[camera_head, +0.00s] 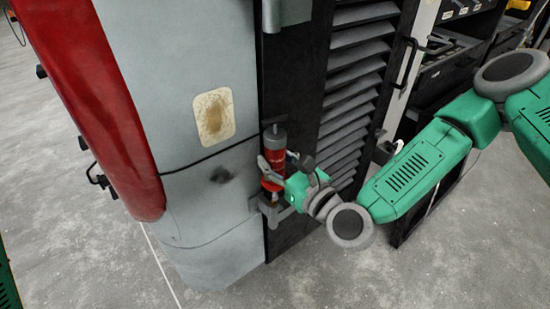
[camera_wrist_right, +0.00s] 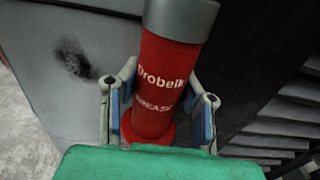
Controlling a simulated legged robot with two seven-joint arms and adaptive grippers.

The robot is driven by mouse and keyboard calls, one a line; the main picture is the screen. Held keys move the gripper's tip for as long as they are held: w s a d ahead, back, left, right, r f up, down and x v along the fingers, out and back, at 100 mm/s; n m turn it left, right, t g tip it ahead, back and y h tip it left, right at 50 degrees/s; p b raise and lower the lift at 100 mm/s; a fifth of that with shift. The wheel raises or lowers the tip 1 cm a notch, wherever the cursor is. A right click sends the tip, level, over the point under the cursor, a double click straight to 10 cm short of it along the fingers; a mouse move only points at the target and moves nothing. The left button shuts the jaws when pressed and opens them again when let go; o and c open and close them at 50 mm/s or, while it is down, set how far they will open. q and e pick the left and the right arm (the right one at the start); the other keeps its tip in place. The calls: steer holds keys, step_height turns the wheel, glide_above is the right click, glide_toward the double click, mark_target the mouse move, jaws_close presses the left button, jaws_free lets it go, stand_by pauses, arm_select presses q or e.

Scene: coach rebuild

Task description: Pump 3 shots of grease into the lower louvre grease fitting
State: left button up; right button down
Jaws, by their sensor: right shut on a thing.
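A red grease gun (camera_head: 274,157) with a grey top stands roughly upright at the dark post beside the louvres. In the right wrist view the gun (camera_wrist_right: 158,80) shows white lettering and a flared red lower end. My right gripper (camera_head: 273,172) is shut around its red body, one finger on each side. The gun's lower end is at a grey bracket (camera_head: 268,208) low on the post. The lower louvre grease fitting cannot be made out; the gun and gripper cover that area. My left gripper is out of view.
The slatted louvre panel (camera_head: 352,85) is right of the gun, with a black handle (camera_head: 407,60) beside it. A grey body panel (camera_head: 185,75) with a tan patch (camera_head: 213,116) and a red rounded edge (camera_head: 100,110) are left. The floor (camera_head: 400,270) in front is clear.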

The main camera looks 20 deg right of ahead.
steer(key=shift+f+b, duration=0.35)
steer(key=shift+f, duration=0.25)
steer(key=shift+r, duration=0.3)
steer(key=shift+r+p, duration=0.5)
steer(key=shift+r, duration=0.2)
steer(key=shift+a+r, duration=0.1)
steer(key=shift+a, duration=0.15)
stand_by(0.9)
steer(key=shift+b, duration=0.45)
